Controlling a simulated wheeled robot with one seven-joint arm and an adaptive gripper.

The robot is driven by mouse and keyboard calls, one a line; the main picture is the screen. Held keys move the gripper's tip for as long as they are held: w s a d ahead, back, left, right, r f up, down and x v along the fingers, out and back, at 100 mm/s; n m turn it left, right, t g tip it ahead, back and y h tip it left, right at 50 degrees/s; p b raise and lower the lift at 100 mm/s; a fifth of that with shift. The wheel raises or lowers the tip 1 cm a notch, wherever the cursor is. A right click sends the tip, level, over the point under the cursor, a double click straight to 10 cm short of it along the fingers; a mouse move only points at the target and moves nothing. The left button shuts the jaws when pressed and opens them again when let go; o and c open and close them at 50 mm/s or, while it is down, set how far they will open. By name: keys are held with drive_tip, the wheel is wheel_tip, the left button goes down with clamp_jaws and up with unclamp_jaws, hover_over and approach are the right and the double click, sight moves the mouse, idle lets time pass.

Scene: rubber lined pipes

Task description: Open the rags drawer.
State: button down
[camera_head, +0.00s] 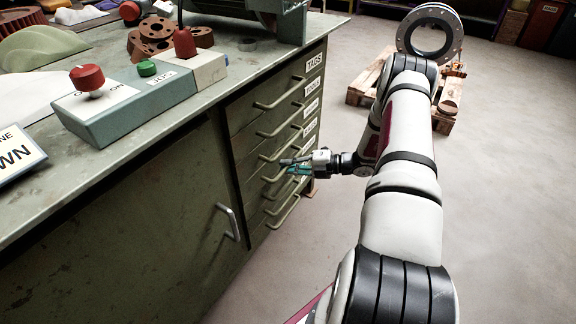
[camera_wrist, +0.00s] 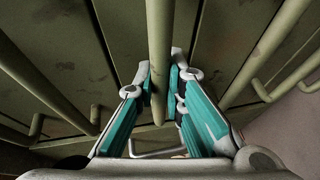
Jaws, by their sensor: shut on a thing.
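A green metal cabinet holds a column of drawers with bar handles on its right part. My gripper (camera_head: 290,163) is at a handle around the middle of the column. In the wrist view my gripper (camera_wrist: 160,82) has its teal fingers on both sides of a drawer handle (camera_wrist: 158,30) and is shut on it. The drawer fronts look flush, with no clear gap; the arm hides part of the column.
Other handles lie close on both sides of my fingers in the wrist view, one at the left (camera_wrist: 60,85) and one at the right (camera_wrist: 268,48). A cupboard handle (camera_head: 228,221) is left of the drawers. A pallet (camera_head: 364,84) with a flanged pipe stands behind; the floor at right is clear.

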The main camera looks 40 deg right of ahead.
drive_tip(key=s+d, duration=0.5)
drive_tip(key=s, duration=0.9)
drive_tip(key=s+d+p, duration=0.1)
drive_tip(key=s+d, duration=0.4)
drive_tip(key=s, duration=0.9)
drive_tip(key=shift+s+d, duration=0.15)
drive_tip(key=shift+s, duration=0.05)
drive_tip(key=c, duration=1.7)
unclamp_jaws()
drive_tip(key=shift+o, duration=0.2)
drive_tip(key=v, duration=1.2)
drive_tip(key=shift+w+r, duration=0.1)
drive_tip(key=shift+r, duration=0.05)
